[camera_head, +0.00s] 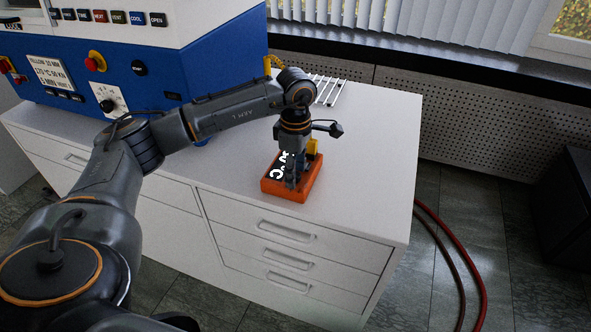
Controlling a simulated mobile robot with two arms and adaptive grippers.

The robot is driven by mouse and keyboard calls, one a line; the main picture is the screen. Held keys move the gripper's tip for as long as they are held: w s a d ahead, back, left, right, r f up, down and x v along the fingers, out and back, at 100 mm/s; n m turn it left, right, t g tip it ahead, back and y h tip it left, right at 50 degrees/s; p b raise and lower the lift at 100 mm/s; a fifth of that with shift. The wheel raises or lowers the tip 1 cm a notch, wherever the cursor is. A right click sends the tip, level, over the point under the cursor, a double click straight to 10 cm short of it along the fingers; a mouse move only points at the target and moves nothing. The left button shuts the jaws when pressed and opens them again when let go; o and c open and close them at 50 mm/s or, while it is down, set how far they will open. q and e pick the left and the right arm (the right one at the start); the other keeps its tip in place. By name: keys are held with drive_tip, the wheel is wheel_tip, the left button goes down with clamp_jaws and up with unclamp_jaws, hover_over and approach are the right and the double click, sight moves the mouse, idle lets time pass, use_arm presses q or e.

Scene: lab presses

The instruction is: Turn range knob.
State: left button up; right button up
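An orange box-shaped device (301,192) with large white characters on its dark face lies on the white cabinet top. My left gripper (290,180) points down at this device, with its fingers over or against the face. The fingers are dark and small here, so I cannot tell whether they are open or shut, or whether they touch a knob. Any knob on the device's face is hidden by the gripper. A black knob on a white dial plate (108,101) is on the blue press at the left. My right gripper is out of view.
The blue and white press (215,62) with labelled buttons stands on the left of the white cabinet (372,150). A white rack (327,90) lies behind my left wrist. The cabinet top right of the device is clear. Red hoses (462,262) lie on the floor.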

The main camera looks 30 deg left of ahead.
use_arm(q)
wheel_tip(320, 180, up, 12)
idle(0.6)
idle(0.4)
